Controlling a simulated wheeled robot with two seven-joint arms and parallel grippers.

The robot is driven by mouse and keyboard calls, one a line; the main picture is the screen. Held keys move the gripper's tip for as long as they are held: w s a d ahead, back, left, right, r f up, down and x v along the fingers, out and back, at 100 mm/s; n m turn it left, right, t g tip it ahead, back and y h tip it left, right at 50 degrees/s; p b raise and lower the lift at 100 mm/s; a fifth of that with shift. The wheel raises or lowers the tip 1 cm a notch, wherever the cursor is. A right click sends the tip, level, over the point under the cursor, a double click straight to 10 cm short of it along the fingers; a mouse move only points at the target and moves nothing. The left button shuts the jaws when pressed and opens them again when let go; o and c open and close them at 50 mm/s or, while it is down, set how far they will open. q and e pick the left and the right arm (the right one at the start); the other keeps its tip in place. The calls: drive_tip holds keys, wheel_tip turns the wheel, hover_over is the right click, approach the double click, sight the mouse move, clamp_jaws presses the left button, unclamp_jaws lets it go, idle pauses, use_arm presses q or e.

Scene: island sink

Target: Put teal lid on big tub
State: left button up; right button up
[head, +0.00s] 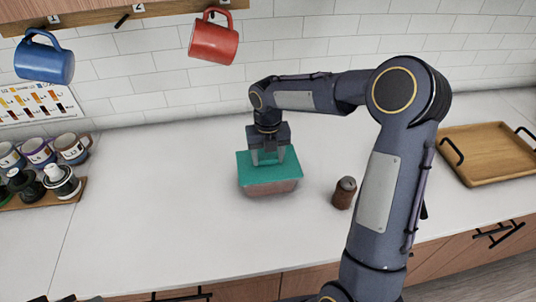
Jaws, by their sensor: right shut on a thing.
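The teal lid (258,177) is a flat rectangle in the middle of the counter, over a pinkish-brown tub (270,188). My right gripper (268,160) points down above the lid and is shut on it. The lid lies over the tub's top and hides its rim, and I cannot tell whether it is fully seated. Only the tub's front side shows below the lid. My left gripper does not show.
A brown shaker (344,193) stands right of the tub, close to my right arm. A wooden tray (488,152) lies at the right. Several mugs (38,150) stand on a board at the left. Blue (44,60) and red (214,40) mugs hang above. The counter left of the tub is clear.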

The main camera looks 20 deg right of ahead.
sight(268, 158)
drive_tip(key=o, duration=1)
drive_tip(key=shift+o, duration=0.2)
wheel_tip(268, 158, up, 8)
drive_tip(key=shift+f+b, duration=0.15)
drive_tip(key=shift+b, duration=0.35)
drive_tip(key=shift+s+r+m, duration=0.2)
drive_tip(key=shift+r+m, duration=0.05)
drive_tip(key=shift+m, duration=0.05)
drive_tip(key=s+r+m+t+y, duration=0.15)
drive_tip(key=s+r+m, duration=0.25)
drive_tip(key=s+m, duration=1)
drive_tip(key=s+a+f+m+t+y, duration=0.1)
drive_tip(key=s+f+m+t, duration=0.1)
drive_tip(key=s+m, duration=0.4)
drive_tip(key=s+a+f+m+t+y, duration=0.1)
drive_tip(key=s+m, duration=0.4)
drive_tip(key=m, duration=0.9)
drive_tip(key=shift+s+a+f+t, duration=0.4)
drive_tip(key=shift+a+f+t, duration=0.15)
drive_tip(key=shift+a, duration=0.1)
